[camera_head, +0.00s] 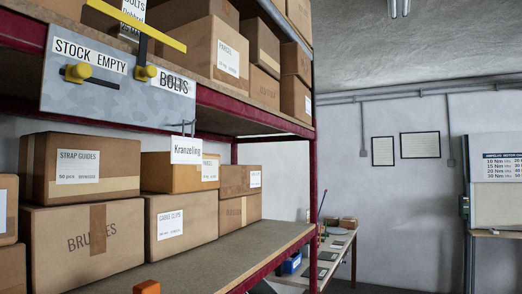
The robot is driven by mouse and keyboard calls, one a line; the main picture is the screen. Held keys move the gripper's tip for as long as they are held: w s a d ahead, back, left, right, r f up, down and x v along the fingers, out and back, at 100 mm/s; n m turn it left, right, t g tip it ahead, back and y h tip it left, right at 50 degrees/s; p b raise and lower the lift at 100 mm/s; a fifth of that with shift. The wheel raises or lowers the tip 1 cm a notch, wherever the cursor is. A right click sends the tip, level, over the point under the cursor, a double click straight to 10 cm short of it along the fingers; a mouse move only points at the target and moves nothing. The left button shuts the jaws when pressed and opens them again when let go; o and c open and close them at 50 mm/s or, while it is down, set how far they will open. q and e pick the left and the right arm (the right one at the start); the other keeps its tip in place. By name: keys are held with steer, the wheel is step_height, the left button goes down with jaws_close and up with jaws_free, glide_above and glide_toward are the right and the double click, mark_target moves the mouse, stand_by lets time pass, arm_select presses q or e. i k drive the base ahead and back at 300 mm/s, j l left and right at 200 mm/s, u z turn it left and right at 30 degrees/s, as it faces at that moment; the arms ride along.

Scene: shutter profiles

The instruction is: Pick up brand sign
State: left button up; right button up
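The brand sign (187,150) is a small white card reading "Kranzeling". It hangs below small wire hooks (187,127) near the lower right corner of a grey metal panel (120,82). The panel is on the front of the upper shelf. Boxes on the lower shelf stand behind the sign. Neither of my grippers can be made out in the head view.
Cardboard boxes (92,240) fill the lower shelf's left side. Its front right board (230,245) is bare. An orange object (147,287) shows at the bottom edge.

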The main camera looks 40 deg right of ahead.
mark_target(184, 150)
steer(key=z, duration=0.85)
steer(key=u, duration=0.35)
steer(key=l+u, duration=0.25)
steer(key=u, duration=0.15)
steer(key=l+u, duration=0.25)
steer(key=u, duration=0.15)
steer(key=l+u, duration=0.25)
steer(key=u, duration=0.15)
steer(key=l+u, duration=0.15)
steer(key=l, duration=0.2)
steer(key=k+l+u, duration=0.15)
steer(key=l, duration=0.2)
steer(key=l+u, duration=0.15)
steer(key=l, duration=0.2)
steer(key=k+j, duration=0.05)
